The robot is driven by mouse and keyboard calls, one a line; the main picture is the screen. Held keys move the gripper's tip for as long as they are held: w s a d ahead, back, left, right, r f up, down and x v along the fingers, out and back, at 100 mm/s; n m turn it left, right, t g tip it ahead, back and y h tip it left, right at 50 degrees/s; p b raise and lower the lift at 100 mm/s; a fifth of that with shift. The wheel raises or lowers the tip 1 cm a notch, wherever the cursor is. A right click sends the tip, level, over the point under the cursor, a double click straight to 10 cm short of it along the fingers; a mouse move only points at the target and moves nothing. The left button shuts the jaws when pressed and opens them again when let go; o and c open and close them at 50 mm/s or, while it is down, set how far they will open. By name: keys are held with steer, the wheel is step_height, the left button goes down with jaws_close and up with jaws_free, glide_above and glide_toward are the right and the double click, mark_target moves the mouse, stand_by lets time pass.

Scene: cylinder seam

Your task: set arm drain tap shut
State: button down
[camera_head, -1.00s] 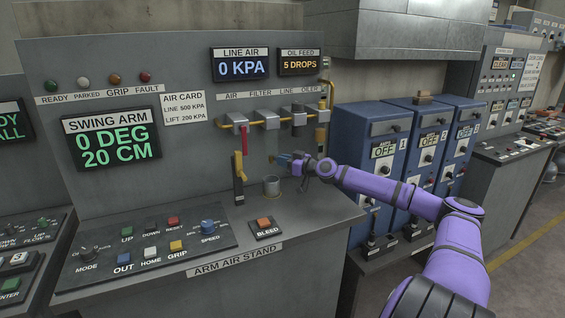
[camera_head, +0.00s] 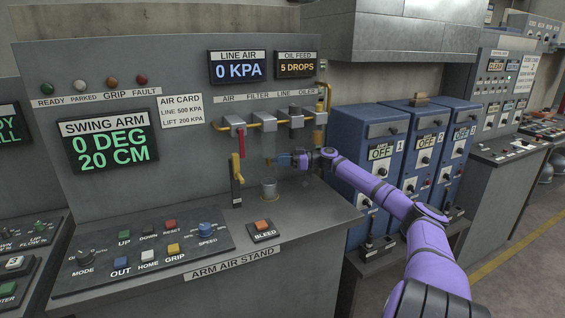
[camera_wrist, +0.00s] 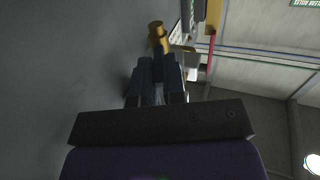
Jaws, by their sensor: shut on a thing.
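My gripper (camera_head: 281,160) is at the panel, just under the filter bowl (camera_head: 269,144) on the air line, its dark fingers pointing left in the head view. In the wrist view my gripper (camera_wrist: 157,65) has its fingers close together, with a brass-coloured piece (camera_wrist: 157,36) at their tips. This piece appears to be the drain tap, and the fingers are shut on it. Its handle and its exact turn are hidden by the fingers. A grey metal cup (camera_head: 268,188) stands on the bench below the bowl, apart from my gripper.
A red handle (camera_head: 238,142) and a yellow lever (camera_head: 236,170) are left of my gripper. The oiler (camera_head: 318,135) hangs to its right. The LINE AIR display (camera_head: 238,67) reads 0 KPA. Buttons (camera_head: 148,255) cover the bench's front left.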

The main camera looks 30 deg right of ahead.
steer(key=shift+w+d+n+g+y, duration=0.15)
steer(key=shift+w+n+g+y, duration=0.1)
steer(key=shift+n+g, duration=0.25)
steer(key=shift+w+d+n+g+y, duration=0.15)
steer(key=shift+n+g+y, duration=0.15)
steer(key=shift+g, duration=0.3)
steer(key=c, duration=1.2)
jaws_free()
steer(key=shift+a, duration=0.1)
